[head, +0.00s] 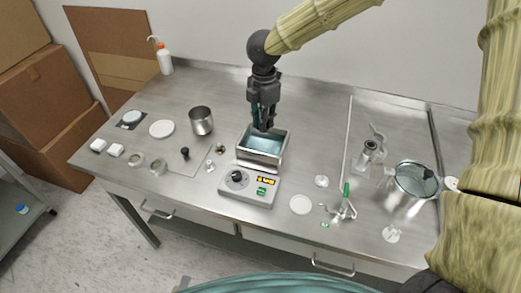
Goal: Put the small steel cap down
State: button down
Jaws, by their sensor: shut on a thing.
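My gripper (263,126) points down over the open steel bath (245,157) at the middle of the bench. Its fingers are close together, shut on the small steel cap. The cap is too small and too hidden by the fingers to make out. The fingertips overlap the bath's opening in this view, and I cannot tell how high above it they are.
The control box (249,188) is in front of the bath. A steel beaker (201,121) and a white disc (162,129) stand left. Bare bench (318,130) lies right of the bath.

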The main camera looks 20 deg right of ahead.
jog(key=shift+s+f+p, duration=0.15)
jog(key=shift+f+p, duration=1.05)
jog(key=shift+f, duration=3.7)
jog(key=shift+f, duration=0.15)
jog(key=c, duration=1.4)
grip_release()
jog(key=shift+c, duration=0.2)
notch_tip(320, 180, up, 12)
jog(key=shift+r+b, duration=0.2)
jog(key=shift+b, duration=0.9)
